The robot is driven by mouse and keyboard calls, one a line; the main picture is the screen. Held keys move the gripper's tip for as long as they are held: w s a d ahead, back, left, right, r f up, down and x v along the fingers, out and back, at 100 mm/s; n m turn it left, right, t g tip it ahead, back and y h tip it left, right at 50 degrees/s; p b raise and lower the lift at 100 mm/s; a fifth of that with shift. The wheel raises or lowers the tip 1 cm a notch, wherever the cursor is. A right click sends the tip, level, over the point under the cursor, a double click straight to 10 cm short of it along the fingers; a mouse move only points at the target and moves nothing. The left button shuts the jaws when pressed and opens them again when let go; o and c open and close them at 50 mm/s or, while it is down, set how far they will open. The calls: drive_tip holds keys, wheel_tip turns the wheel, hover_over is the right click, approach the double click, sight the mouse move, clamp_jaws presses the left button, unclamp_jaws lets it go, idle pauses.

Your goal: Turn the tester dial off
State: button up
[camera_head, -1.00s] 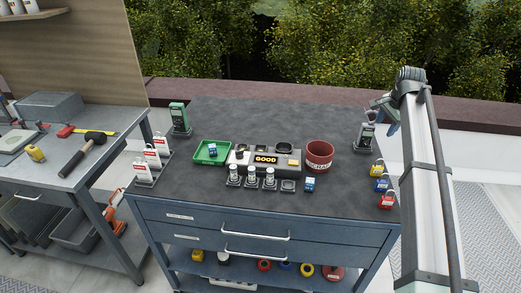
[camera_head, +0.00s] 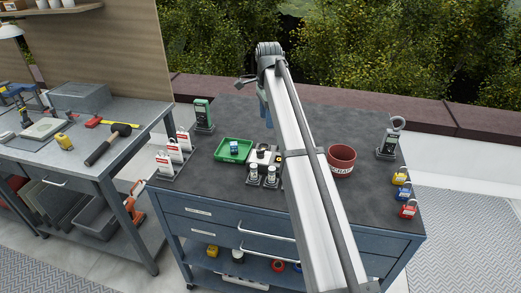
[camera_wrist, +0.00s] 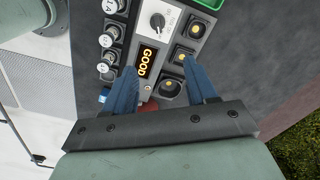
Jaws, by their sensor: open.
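The tester (camera_head: 255,158) stands on the dark bench top, mostly hidden behind my arm in the head view. In the wrist view its grey body (camera_wrist: 171,40) carries a lit display (camera_wrist: 146,62) reading GOOD.
Black square sockets (camera_wrist: 185,55) flank the display, with white-capped cylinders (camera_wrist: 110,35) on the other side. A green tray (camera_head: 234,150) stands left of the tester and a red bin (camera_head: 342,158) right. Padlocks (camera_head: 401,194) and handheld meters sit near the edges.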

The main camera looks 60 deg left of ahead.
sight(260, 153)
drive_tip(key=f, duration=0.4)
drive_tip(key=s+f, duration=0.1)
drive_tip(key=f, duration=0.4)
drive_tip(key=s+f, duration=0.1)
drive_tip(key=f, duration=0.3)
drive_tip(key=shift+s+a+f, duration=0.1)
drive_tip(key=shift+a+f, duration=0.25)
drive_tip(key=shift+a, duration=0.05)
drive_tip(key=shift+c, duration=0.2)
drive_tip(key=c, duration=1)
